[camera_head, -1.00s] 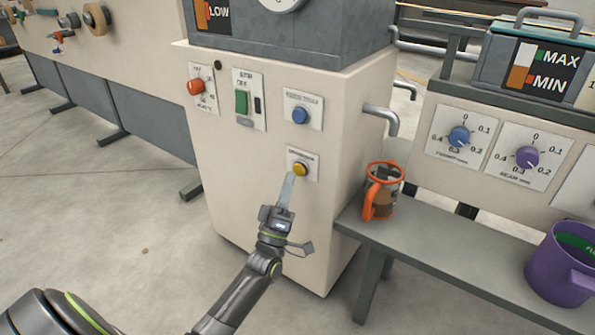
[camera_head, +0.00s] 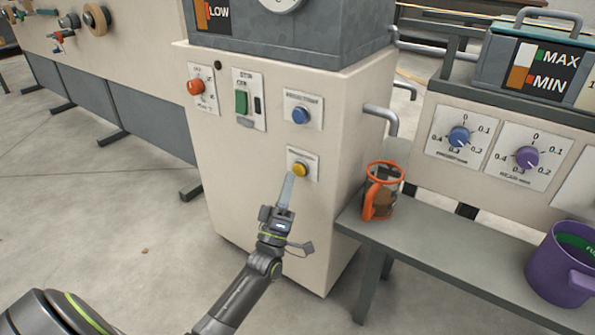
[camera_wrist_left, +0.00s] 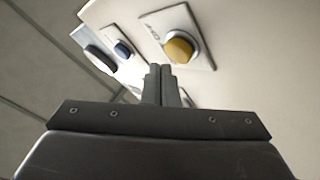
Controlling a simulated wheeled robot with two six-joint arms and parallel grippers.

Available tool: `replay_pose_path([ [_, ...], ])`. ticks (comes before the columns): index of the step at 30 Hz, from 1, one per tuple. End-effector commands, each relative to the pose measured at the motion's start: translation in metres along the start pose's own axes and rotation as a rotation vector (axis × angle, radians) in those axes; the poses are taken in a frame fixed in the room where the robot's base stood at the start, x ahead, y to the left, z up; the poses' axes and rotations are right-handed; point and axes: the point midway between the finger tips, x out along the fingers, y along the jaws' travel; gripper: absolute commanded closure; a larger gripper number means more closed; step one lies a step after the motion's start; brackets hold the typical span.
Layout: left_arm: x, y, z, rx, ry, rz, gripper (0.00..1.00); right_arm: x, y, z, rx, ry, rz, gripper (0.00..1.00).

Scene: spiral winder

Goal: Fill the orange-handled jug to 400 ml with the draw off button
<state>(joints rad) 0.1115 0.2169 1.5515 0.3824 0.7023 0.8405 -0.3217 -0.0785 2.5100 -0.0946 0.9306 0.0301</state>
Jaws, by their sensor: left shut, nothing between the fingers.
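The orange-handled jug (camera_head: 383,193) stands upright on the grey bench, below and beside a grey pipe (camera_head: 381,119) on the cabinet's side. Its inside shows brown and dark patches; I cannot read a level or scale. A yellow button (camera_head: 299,170) and a blue button (camera_head: 301,116) sit on the cabinet front; their labels are too small to read. My left gripper (camera_head: 287,190) is shut and empty, its tips just below the yellow button. The left wrist view shows the shut fingers (camera_wrist_left: 160,78) and the yellow button (camera_wrist_left: 179,50) with a small gap between. My right gripper is out of view.
The cabinet (camera_head: 245,185) also carries a red knob (camera_head: 195,87) and a green switch (camera_head: 241,102). A purple mug (camera_head: 560,265) stands on the bench (camera_head: 440,245) at right. Blue (camera_head: 459,136) and purple (camera_head: 527,157) dials are above it.

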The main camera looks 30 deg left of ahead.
Motion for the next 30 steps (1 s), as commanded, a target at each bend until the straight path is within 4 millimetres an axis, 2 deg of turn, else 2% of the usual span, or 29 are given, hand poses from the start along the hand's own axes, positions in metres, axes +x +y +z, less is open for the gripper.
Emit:
replay_pose_path([
  [30,0.0065,-0.0045,0.0045,0.0,0.0,0.0,1.0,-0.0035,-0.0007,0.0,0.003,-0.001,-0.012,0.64],
])
